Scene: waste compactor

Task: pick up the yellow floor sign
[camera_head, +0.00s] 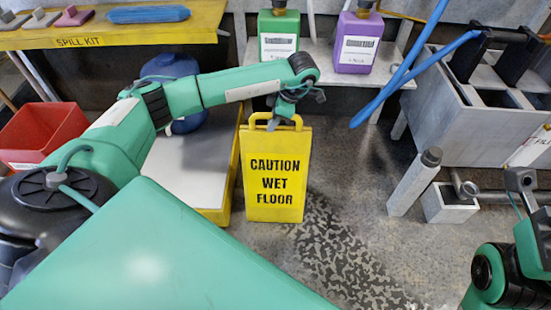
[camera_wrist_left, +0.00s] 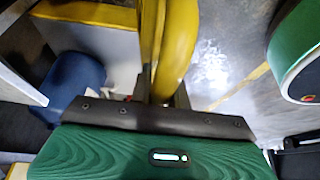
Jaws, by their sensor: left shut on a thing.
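The yellow floor sign (camera_head: 273,182) reads "CAUTION WET FLOOR" and hangs or stands upright in the middle of the head view. My left gripper (camera_head: 285,118) is at the sign's top handle, shut on it. In the left wrist view the yellow handle (camera_wrist_left: 176,50) runs between the fingers of my left gripper (camera_wrist_left: 160,95). The fingertips are partly hidden by the handle. Whether the sign's lower edge touches the floor I cannot tell. My right arm shows at the right edge of the head view, with the right gripper (camera_head: 522,185) only partly seen; its jaws are unclear.
A yellow-edged platform (camera_head: 190,165) is left of the sign, with a blue jug (camera_head: 172,68) behind. A green bottle (camera_head: 279,35) and a purple bottle (camera_head: 357,40) stand on a shelf behind. A red bin (camera_head: 42,133) is at left. Patterned floor (camera_head: 345,260) lies open in front.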

